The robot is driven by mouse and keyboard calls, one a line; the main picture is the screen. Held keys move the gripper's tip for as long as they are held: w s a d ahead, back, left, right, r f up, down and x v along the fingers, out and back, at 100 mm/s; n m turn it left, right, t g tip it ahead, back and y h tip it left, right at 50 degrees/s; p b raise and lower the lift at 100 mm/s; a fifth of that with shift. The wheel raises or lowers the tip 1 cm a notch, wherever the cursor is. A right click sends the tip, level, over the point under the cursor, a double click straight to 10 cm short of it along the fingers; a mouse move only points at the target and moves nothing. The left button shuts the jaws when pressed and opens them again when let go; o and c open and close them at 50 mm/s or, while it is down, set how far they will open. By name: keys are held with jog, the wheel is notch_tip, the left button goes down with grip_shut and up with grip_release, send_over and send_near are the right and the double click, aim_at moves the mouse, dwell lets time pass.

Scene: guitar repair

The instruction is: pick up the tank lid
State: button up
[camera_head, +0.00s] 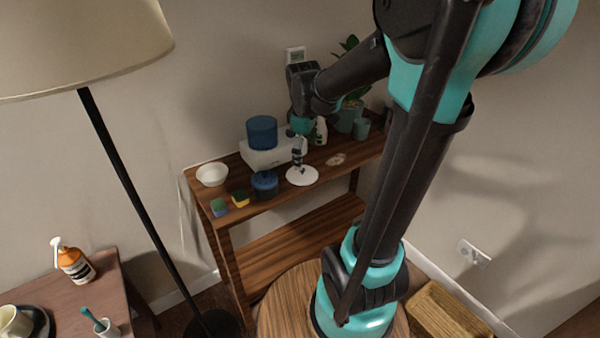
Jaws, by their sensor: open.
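A flat round white disc (303,177) lies on the top board of the wooden shelf; it looks most like the tank lid, but I cannot be sure. My gripper (297,164) points down just above the disc's far left part. It is open, and nothing shows held in it. From this view I cannot tell whether the fingertips touch the disc. A blue cylindrical tank (262,132) stands on a white box (262,157) behind and left of the gripper. A lower blue round container (265,184) sits left of the disc.
The shelf (237,213) also holds a white bowl (212,174), a green-and-purple sponge (219,207), a yellow-and-dark sponge (240,198), a white bottle (321,131), a green cup (361,128) and a potted plant (349,112). A floor lamp (128,170) stands at left.

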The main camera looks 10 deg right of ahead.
aim_at(302, 172)
jog(key=w+a+r+n+g, duration=0.2)
jog(key=w+r+n, duration=0.3)
jog(key=w+n, duration=0.2)
jog(key=shift+h, duration=0.3)
jog(key=f, duration=0.5)
jog(key=d+f, duration=0.1)
jog(key=f, duration=0.5)
jog(key=d+f, duration=0.1)
jog(key=f, duration=0.4)
jog(key=shift+w+d+f, duration=0.2)
jog(key=shift+w+f, duration=0.05)
jog(key=shift+f, duration=0.15)
jog(key=c, duration=1.7)
jog(key=shift+c, duration=0.5)
